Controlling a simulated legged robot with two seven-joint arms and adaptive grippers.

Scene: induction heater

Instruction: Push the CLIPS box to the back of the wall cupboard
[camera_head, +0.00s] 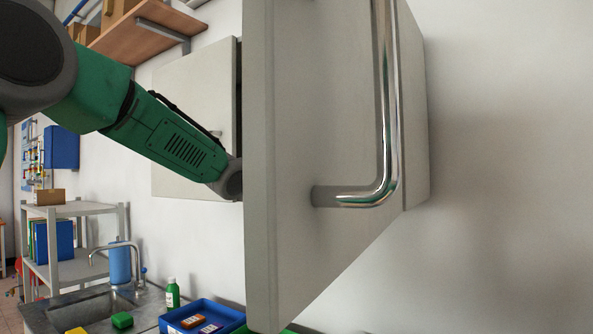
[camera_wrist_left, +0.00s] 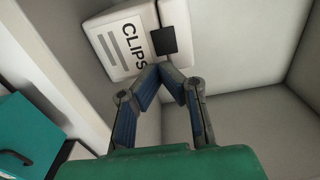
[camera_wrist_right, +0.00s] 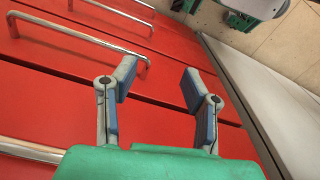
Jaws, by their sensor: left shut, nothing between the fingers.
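The CLIPS box (camera_wrist_left: 128,40) is white with black lettering and a dark square patch. It shows at the top of the left wrist view, inside the pale cupboard. My left gripper (camera_wrist_left: 163,68) is shut and empty, its fingertips close to the box's face near the dark patch; I cannot tell whether they touch. In the head view my left arm reaches into the wall cupboard (camera_head: 415,110), and the open door (camera_head: 310,130) hides the gripper and the box. My right gripper (camera_wrist_right: 158,78) is open and empty in front of red drawers.
The cupboard door has a chrome handle (camera_head: 387,100). The red drawers (camera_wrist_right: 60,85) carry metal handles near my right gripper. Below are a sink (camera_head: 85,308) and a blue tray (camera_head: 205,315). The cupboard's inner wall (camera_wrist_left: 245,120) is bare on the right.

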